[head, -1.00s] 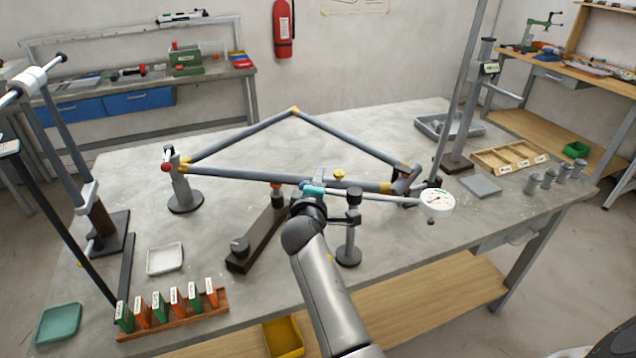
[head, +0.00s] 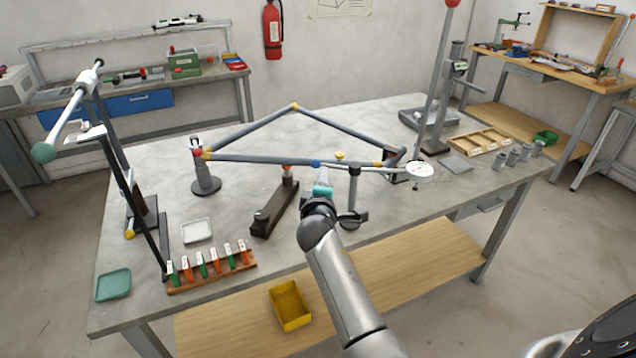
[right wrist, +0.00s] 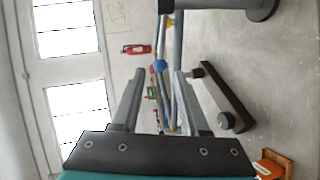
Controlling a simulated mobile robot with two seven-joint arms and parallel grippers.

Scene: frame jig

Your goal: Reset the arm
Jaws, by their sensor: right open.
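A swing arm with a blue ball end (head: 315,163) and a white dial gauge (head: 419,171) at its other end sits on a black post (head: 354,195). It lies across the near tube of a grey triangular frame (head: 255,159). My right gripper (head: 322,186) is just on the near side of the blue ball, apart from it. In the right wrist view my fingers (right wrist: 159,76) are open and empty, and the blue ball (right wrist: 160,66) shows beyond the fingertips. My left gripper is in neither view.
A dark bar fixture (head: 275,208) lies left of my right gripper. A rack of orange and green tags (head: 212,268) stands at the near left edge. Tall stands rise at left (head: 140,205) and right (head: 437,120). The near table between rack and right gripper is mostly clear.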

